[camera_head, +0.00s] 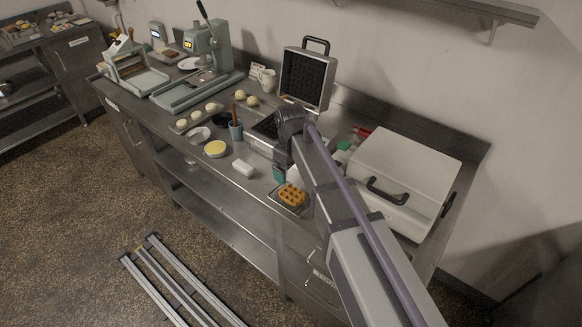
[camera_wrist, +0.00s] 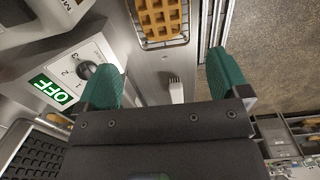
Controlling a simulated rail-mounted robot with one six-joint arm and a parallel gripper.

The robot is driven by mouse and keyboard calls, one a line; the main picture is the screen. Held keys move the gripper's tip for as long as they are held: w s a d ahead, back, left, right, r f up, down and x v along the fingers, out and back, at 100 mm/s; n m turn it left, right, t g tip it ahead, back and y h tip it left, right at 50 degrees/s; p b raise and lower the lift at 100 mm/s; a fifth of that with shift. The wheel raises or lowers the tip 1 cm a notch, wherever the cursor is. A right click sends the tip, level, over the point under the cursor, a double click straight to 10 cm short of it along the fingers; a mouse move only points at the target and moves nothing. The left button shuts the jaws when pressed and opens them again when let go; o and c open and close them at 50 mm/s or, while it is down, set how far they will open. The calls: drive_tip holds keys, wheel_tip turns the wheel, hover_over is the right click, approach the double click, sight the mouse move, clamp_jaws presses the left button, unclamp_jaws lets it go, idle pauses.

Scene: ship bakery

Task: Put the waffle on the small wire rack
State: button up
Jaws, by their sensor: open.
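The waffle (camera_head: 292,195) is golden brown with a square grid. It lies on the small wire rack (camera_head: 284,206) near the counter's front edge. In the wrist view the waffle (camera_wrist: 160,18) is at the top, cut off by the frame, with the wire rack (camera_wrist: 166,44) showing around it. My gripper (camera_head: 279,176) has teal fingers and is above the counter, just behind and left of the rack. In the wrist view my gripper (camera_wrist: 168,66) is open, with nothing between its fingers and the waffle apart from it.
The waffle iron (camera_head: 304,78) stands open behind my gripper; its control panel (camera_wrist: 68,78) reads OFF. A large pale box with a dark handle (camera_head: 405,178) stands on the right. A white block (camera_head: 243,168) and a yellow-topped round dish (camera_head: 215,148) lie left. A small white brush (camera_wrist: 176,90) lies below my gripper.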

drive_tip(key=shift+r, duration=0.7)
drive_tip(key=s+d+m, duration=1)
drive_tip(key=s+d, duration=0.7)
drive_tip(key=d, duration=0.1)
drive_tip(key=shift+d+m, duration=0.25)
drive_tip(key=shift+m, duration=0.05)
